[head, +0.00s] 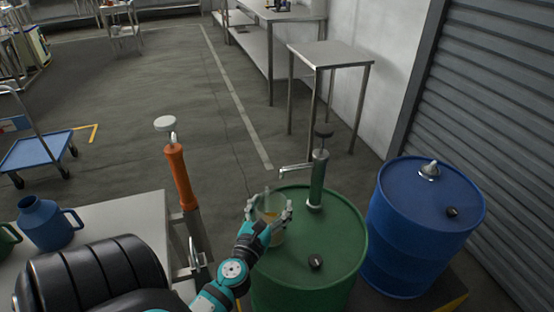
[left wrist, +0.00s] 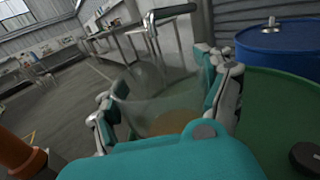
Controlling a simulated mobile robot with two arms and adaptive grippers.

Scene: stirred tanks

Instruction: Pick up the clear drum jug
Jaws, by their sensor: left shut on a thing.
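The clear drum jug (head: 268,212) is see-through with some amber liquid low inside. It is at the left part of the green drum's top, below the pump spout. My left gripper (head: 268,212) is shut on the jug, one finger on each side. In the left wrist view the jug (left wrist: 160,95) fills the space between the fingers of the gripper (left wrist: 165,105). I cannot tell whether its base touches the drum top. My right gripper is not in view.
The green drum (head: 335,265) carries a green hand pump (head: 318,180) with a spout reaching left over the jug. A blue drum (head: 415,240) stands to the right. An orange pump (head: 180,178) stands left. A blue jug (head: 42,225) sits on the grey table (head: 130,215).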

